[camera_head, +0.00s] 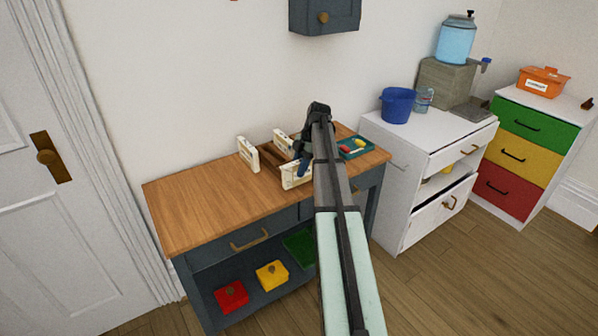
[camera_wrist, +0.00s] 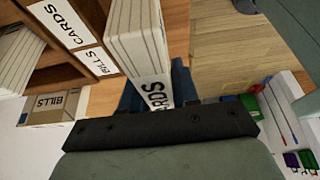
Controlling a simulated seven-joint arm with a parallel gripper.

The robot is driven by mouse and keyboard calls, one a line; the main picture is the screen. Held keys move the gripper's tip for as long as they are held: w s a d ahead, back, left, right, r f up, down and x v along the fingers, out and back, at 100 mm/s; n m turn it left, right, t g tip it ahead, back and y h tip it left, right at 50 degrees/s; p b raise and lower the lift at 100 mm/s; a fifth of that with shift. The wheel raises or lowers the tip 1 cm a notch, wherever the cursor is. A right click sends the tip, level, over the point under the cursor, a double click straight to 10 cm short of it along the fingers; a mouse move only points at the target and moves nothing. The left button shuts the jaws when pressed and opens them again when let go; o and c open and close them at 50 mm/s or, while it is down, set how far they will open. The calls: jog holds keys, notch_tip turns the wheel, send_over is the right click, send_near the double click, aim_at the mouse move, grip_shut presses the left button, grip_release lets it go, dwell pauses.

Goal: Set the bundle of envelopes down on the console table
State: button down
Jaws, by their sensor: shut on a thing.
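The console table (camera_head: 195,205) has a wooden top and a dark blue-grey frame. My gripper (camera_head: 303,166) is over its right part, shut on a white bundle of envelopes (camera_head: 293,180). In the wrist view the blue fingers of my gripper (camera_wrist: 155,92) clasp the held bundle (camera_wrist: 138,38), whose label reads CARDS, partly covered. I cannot tell whether this bundle touches the tabletop. A brown wooden sorter (camera_wrist: 100,82) with CARDS and BILLS labels is beside it. Another bundle, labelled BILLS (camera_wrist: 50,105), stands left of the sorter.
A dark green tray (camera_head: 348,154) with small colourful items lies at the table's right end. The tabletop's left half is clear. Red (camera_head: 231,296) and yellow (camera_head: 272,275) boxes sit on the lower shelf. A wall cabinet (camera_head: 325,15) hangs above. A white cabinet (camera_head: 385,150) with open drawers stands right.

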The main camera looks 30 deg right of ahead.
jog(key=shift+f, duration=0.85)
jog(key=shift+f, duration=0.1)
jog(key=c, duration=0.8)
grip_release()
jog(key=shift+c, duration=0.2)
jog(key=v, duration=1.2)
